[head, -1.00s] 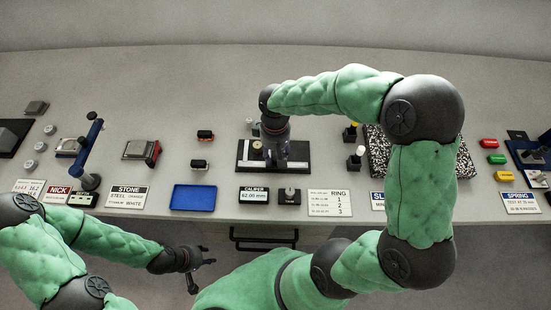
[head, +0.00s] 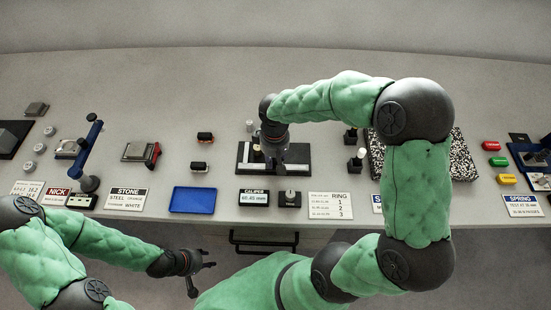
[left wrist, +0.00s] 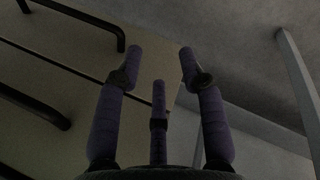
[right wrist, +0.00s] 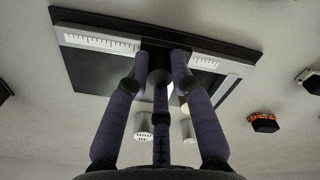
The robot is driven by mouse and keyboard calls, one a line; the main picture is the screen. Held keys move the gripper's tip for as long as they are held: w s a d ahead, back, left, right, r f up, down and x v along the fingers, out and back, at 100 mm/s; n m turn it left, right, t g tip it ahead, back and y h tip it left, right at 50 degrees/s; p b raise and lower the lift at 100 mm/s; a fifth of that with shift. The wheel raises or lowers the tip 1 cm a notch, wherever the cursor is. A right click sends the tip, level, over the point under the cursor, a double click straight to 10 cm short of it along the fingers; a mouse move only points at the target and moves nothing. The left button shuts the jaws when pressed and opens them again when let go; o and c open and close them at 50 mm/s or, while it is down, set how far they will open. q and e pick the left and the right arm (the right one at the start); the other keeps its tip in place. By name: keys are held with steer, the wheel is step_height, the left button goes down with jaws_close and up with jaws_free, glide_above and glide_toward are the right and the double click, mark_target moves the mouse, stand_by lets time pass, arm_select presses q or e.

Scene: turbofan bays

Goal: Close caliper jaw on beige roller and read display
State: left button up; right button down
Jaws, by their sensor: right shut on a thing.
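The caliper (head: 244,168) is a dark board with white scale strips on the bench; it also shows in the right wrist view (right wrist: 95,41). My right gripper (head: 276,166) is over it, shut on the dark sliding caliper jaw (right wrist: 153,46). The beige roller (right wrist: 186,109) shows partly behind my fingers in the right wrist view, and its top shows just left of my gripper (head: 257,148). I cannot tell whether the jaw touches it. The CALIPER display (head: 254,198) reads about 60.4 mm; the last digits are blurred. My left gripper (head: 203,267) is open and empty before the bench front.
A blue tray (head: 193,199) lies left of the display, and a black block with a grey knob (head: 290,197) stands right of it. A RING card (head: 331,200) and a speckled plate (head: 455,158) are further right. A blue stand (head: 90,150) rises at left.

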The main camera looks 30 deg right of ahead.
steer(key=shift+w+a, duration=0.4)
steer(key=shift+a, duration=0.2)
steer(key=shift+w+a, duration=0.35)
steer(key=shift+a, duration=0.25)
steer(key=c, duration=1.1)
jaws_free()
step_height(320, 180, up, 12)
